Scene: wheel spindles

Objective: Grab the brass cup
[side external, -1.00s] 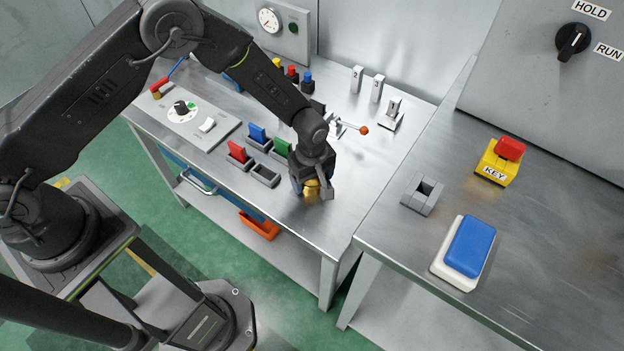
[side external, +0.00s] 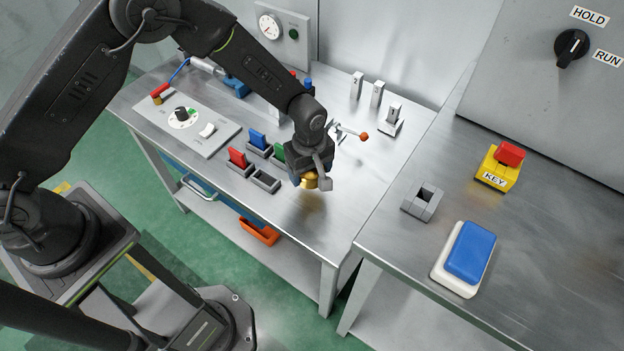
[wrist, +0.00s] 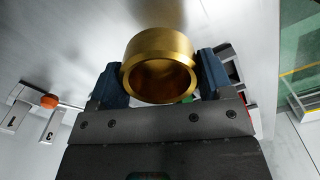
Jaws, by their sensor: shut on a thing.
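The brass cup (wrist: 160,48) is held between the two blue-padded fingers of my gripper (wrist: 160,80) in the wrist view. Its round open mouth faces the wrist camera. In the side view the brass cup (side external: 309,182) shows as a small gold patch at the end of my gripper (side external: 311,177), above the steel bench near its front edge. A soft shadow lies on the bench below it. Part of the cup is hidden by the fingers.
Red (side external: 238,158), blue (side external: 258,138) and green (side external: 279,151) pieces stand in grey holders left of my gripper, beside an empty holder (side external: 265,181). An orange-tipped lever (side external: 363,137) is behind right. The right bench holds a grey socket (side external: 423,201) and blue pad (side external: 470,252).

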